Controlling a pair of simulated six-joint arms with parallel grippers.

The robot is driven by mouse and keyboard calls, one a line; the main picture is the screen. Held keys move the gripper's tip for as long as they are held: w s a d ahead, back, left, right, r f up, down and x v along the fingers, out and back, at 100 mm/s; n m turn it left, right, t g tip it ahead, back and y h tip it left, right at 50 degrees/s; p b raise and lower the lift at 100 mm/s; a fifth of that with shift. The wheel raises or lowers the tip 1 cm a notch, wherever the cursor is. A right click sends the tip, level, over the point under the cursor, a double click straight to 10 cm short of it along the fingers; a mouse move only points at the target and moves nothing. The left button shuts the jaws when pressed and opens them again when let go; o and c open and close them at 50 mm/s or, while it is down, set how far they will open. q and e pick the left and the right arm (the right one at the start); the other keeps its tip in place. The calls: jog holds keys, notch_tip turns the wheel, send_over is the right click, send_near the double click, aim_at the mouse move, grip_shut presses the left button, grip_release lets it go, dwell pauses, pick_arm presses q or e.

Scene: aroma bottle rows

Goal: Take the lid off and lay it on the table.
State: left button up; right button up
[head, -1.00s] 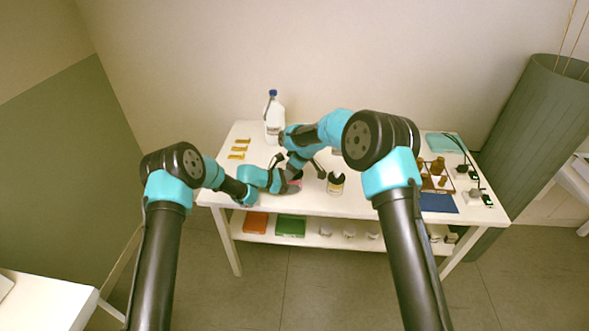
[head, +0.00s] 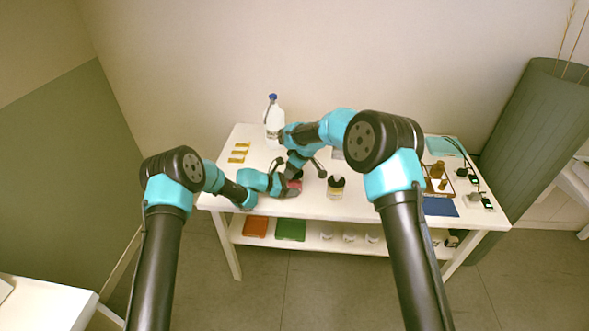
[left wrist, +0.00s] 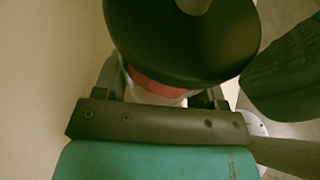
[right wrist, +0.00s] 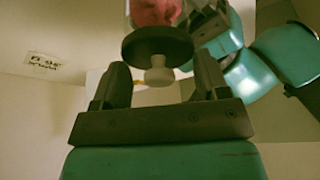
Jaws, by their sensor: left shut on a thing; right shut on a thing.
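A glass jar with red contents (left wrist: 158,82) and a dark round lid (left wrist: 180,42) shows in the left wrist view. My left gripper (left wrist: 155,100) is shut on the jar. In the right wrist view the jar's red contents (right wrist: 155,12), the dark lid (right wrist: 157,45) and its pale knob (right wrist: 159,74) show between and beyond the fingers of my right gripper (right wrist: 160,82). The right gripper is shut on the lid; the exact contact is unclear. The lid still sits against the jar. In the head view the jar (head: 293,185) is mostly hidden by the grippers.
The white table (head: 305,208) has a dark-topped jar (head: 336,187) just right of the grippers. A white bottle with a blue cap (head: 274,122) stands behind. Yellow strips (head: 238,153) lie at left; brown bottles (head: 437,170) and a blue mat (head: 440,206) are at right.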

jog(key=shift+r, duration=2)
pick_arm(q)
jog(key=o, duration=1.3)
jog(key=shift+o, duration=0.2)
jog(key=v, duration=1.2)
